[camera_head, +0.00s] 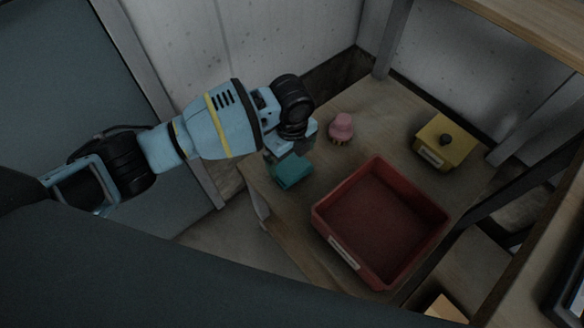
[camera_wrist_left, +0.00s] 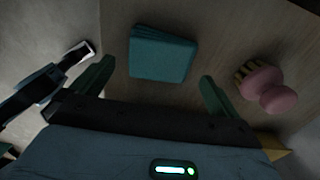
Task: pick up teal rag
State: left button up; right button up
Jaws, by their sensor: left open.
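The teal rag (camera_head: 290,171) lies folded on the wooden table, near its left edge. In the left wrist view the rag (camera_wrist_left: 162,54) is a flat folded block, ahead of and between the two fingers. My left gripper (camera_head: 287,152) is right by the rag in the head view, and its fingers are mostly hidden there. In the left wrist view my left gripper (camera_wrist_left: 158,82) is open with nothing between its fingertips. My right gripper is not in view.
A red tray (camera_head: 432,205) stands right of the rag. A pink brush (camera_head: 341,128) sits behind, and it also shows in the left wrist view (camera_wrist_left: 266,88). A wooden shelf (camera_head: 530,28) overhangs.

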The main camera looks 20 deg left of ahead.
aim_at(292, 166)
pick_arm(q)
notch_tip(292, 166, down, 4)
jog(key=shift+w+r+b, duration=0.1)
jog(key=shift+b, duration=0.35)
jog(key=shift+f, duration=0.2)
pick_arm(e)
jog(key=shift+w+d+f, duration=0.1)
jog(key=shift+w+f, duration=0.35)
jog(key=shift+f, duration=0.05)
pick_arm(q)
jog(key=c, duration=0.7)
jog(key=shift+c, duration=0.2)
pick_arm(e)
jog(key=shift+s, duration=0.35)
pick_arm(q)
jog(key=shift+r, duration=0.15)
